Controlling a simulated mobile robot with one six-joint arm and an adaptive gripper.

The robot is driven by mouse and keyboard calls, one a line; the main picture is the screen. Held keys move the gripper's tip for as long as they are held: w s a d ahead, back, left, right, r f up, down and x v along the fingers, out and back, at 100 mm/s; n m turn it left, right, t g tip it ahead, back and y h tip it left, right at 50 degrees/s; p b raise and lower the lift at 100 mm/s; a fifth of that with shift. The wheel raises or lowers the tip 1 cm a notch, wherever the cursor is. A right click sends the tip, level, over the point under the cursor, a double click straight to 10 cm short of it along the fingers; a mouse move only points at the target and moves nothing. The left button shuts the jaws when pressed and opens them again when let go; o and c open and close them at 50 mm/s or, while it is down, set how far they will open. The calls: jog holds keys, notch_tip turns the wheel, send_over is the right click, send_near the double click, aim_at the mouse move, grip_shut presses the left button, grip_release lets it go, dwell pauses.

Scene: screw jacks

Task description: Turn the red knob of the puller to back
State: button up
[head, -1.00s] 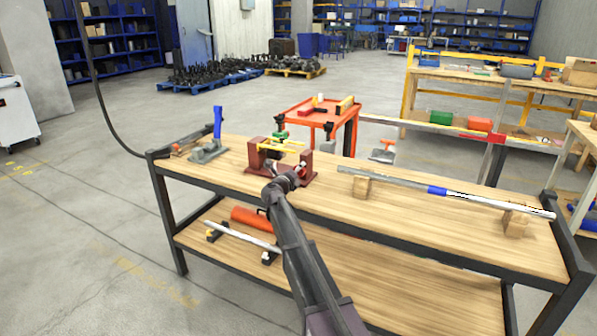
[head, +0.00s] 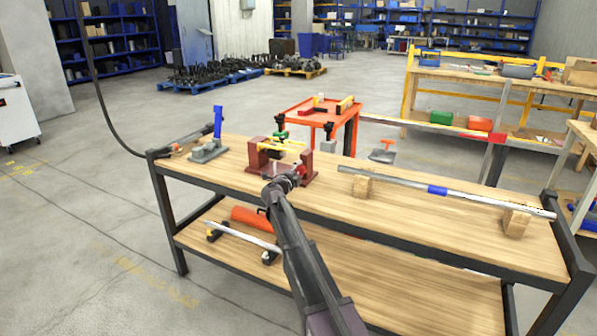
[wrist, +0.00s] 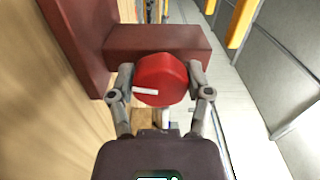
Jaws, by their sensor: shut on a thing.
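The red knob (wrist: 161,79) fills the space between the fingers of my gripper (wrist: 161,83) in the wrist view. My gripper is shut on the knob, one finger on each side. Behind the knob is the dark red body of the puller (wrist: 155,42). In the head view the puller (head: 257,158) stands on the workbench, with yellow and green parts on top. My arm hides most of the knob there.
The wooden workbench (head: 420,225) carries a blue-handled tool (head: 217,122) left of the puller. A long metal bar (head: 465,197) rests on wooden blocks to the right. An orange cart (head: 312,118) stands behind the puller.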

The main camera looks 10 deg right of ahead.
jog(key=shift+w, duration=0.2)
jog(key=o, duration=1.1)
jog(key=shift+o, duration=0.2)
jog(key=shift+s, duration=0.1)
jog(key=shift+s, duration=0.1)
jog(key=v, duration=1.2)
